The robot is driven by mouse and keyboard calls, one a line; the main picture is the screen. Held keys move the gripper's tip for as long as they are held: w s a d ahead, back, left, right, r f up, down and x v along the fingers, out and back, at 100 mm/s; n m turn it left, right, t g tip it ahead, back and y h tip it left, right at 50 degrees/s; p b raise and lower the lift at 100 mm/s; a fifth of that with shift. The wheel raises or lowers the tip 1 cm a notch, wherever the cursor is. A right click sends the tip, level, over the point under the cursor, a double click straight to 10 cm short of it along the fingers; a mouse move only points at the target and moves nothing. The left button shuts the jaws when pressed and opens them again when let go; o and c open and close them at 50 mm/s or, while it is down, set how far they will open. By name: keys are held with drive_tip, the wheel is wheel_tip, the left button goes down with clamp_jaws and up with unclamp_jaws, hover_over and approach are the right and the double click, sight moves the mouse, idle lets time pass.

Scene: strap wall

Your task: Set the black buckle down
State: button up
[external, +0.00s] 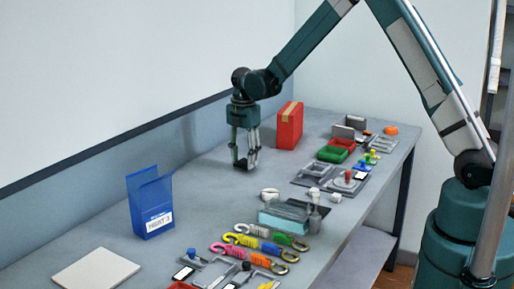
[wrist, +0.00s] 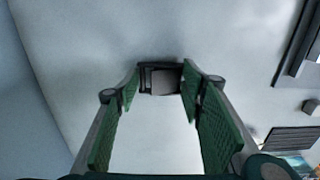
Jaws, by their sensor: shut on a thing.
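My gripper (external: 245,160) points straight down over the bare back part of the grey table (external: 205,190). It is shut on the black buckle (wrist: 161,79), which sits between the green-padded fingertips in the wrist view. The buckle is a small dark frame with a lighter grey middle. In the external view the buckle (external: 241,164) is a small dark shape at the fingertips, low over the table. I cannot tell whether it touches the tabletop.
A red box (external: 289,126) stands behind and right of my gripper. A blue bin (external: 151,204) stands at left, near a white slab (external: 96,273). Coloured straps with hooks (external: 262,246) lie in front; trays (external: 335,152) and small parts fill the right side.

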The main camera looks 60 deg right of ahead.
sight(243, 161)
drive_tip(key=shift+f, duration=0.45)
drive_tip(key=shift+f, duration=0.2)
drive_tip(key=o, duration=0.9)
drive_tip(key=shift+r, duration=0.2)
wheel_tip(243, 161, up, 12)
drive_tip(key=shift+p, duration=0.3)
idle(0.3)
